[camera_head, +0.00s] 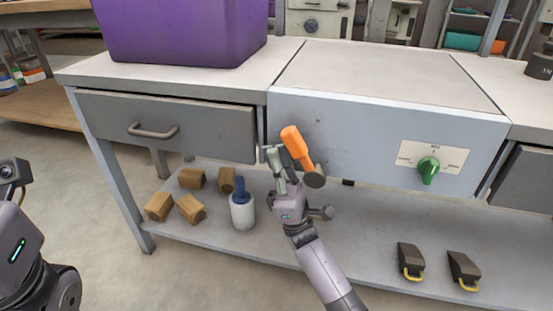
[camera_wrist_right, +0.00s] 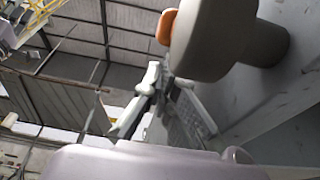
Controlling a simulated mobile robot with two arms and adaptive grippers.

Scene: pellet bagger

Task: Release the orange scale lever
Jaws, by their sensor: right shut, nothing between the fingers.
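The orange scale lever (camera_head: 295,145) is on the front of the pale grey scale housing (camera_head: 350,125). It tilts up and to the left from a dark round pivot (camera_head: 315,178). In the right wrist view a big grey round hub (camera_wrist_right: 222,40) fills the upper right, with a bit of the orange lever (camera_wrist_right: 166,27) beside it. My right gripper (camera_head: 273,156) is just left of the lever, pointing up, shut and empty. Its fingers also show in the right wrist view (camera_wrist_right: 165,95), below the hub. I cannot tell whether they touch the lever. My left gripper is out of view.
A green knob (camera_head: 428,170) is on the housing's right side. A drawer with a handle (camera_head: 153,131) is at left, under a purple bin (camera_head: 180,30). The lower shelf (camera_head: 350,235) holds wooden blocks (camera_head: 190,208), a white bottle (camera_head: 242,212) and two dark wedges (camera_head: 410,258).

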